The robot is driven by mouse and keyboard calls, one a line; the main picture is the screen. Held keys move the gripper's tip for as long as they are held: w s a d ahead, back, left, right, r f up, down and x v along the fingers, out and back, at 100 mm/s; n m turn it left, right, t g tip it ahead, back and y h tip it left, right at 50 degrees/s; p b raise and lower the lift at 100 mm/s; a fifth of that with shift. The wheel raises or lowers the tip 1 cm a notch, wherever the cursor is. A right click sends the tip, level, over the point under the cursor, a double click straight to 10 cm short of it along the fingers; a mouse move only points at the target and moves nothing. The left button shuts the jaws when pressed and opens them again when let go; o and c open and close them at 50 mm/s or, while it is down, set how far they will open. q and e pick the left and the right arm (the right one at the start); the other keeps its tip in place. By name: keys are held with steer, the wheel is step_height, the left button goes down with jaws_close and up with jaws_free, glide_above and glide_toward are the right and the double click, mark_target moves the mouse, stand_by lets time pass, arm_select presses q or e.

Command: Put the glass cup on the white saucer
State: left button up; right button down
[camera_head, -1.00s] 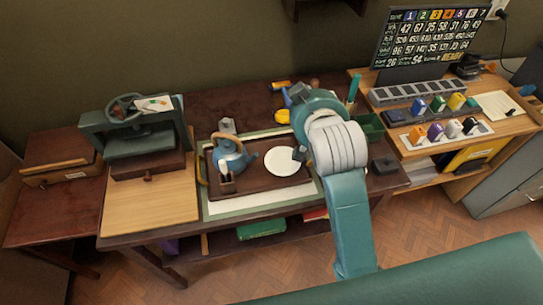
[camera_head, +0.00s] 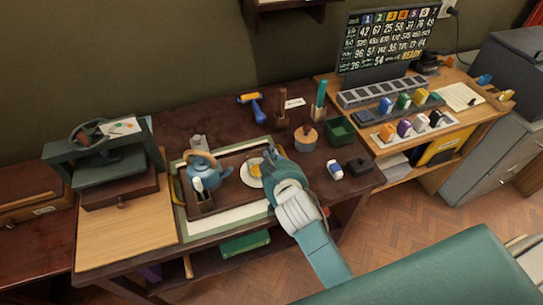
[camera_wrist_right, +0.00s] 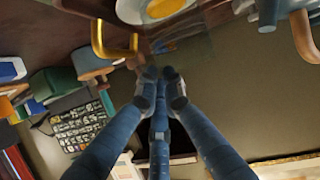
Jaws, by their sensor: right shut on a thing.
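The white saucer (camera_head: 246,177) lies on the brown tray (camera_head: 228,190). An amber patch, which I take as the contents of the clear glass cup (camera_head: 256,164), shows over the saucer. My right gripper (camera_head: 271,157) is at the saucer's right side, shut on the cup; the glass walls barely show. I cannot tell whether the cup touches the saucer. My left gripper is not in view.
A blue teapot (camera_head: 205,167) stands left of the saucer on the tray. A press (camera_head: 105,160) is at the far left. A round lidded pot (camera_head: 306,138), a green box (camera_head: 340,130) and a small white-and-blue item (camera_head: 334,169) stand to the right.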

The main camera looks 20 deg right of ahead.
steer(key=shift+f, duration=0.2)
steer(key=shift+f, duration=0.15)
steer(key=c, duration=1.9)
jaws_free()
steer(key=shift+r, duration=0.25)
steer(key=b+v, duration=0.1)
steer(key=v, duration=1.1)
steer(key=shift+f, duration=0.1)
